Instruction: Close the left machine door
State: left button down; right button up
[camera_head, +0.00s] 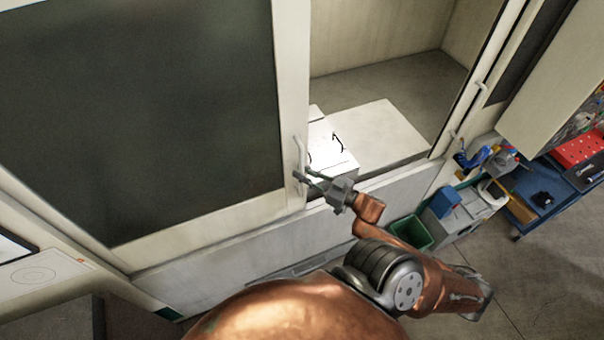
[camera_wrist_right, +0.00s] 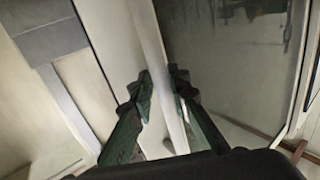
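The left machine door (camera_head: 140,110) is a large dark glass panel in a cream frame, filling the left of the head view. An upright light bar handle (camera_head: 299,155) sits on its right frame edge. To the right of that edge the machine is open, showing its interior. My right gripper (camera_head: 303,175) is at the lower part of the handle. The exact contact is hard to see. My left gripper is not in view.
A white block (camera_head: 380,135) with a dark handle lies inside the opening. A second door edge with a handle (camera_head: 481,88) bounds the opening at right.

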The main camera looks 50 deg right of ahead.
jog(key=o, duration=0.3)
jog(key=shift+s+d+f, duration=0.1)
jog(key=shift+o, duration=0.2)
jog(key=s, duration=1.2)
jog(key=shift+d, duration=0.4)
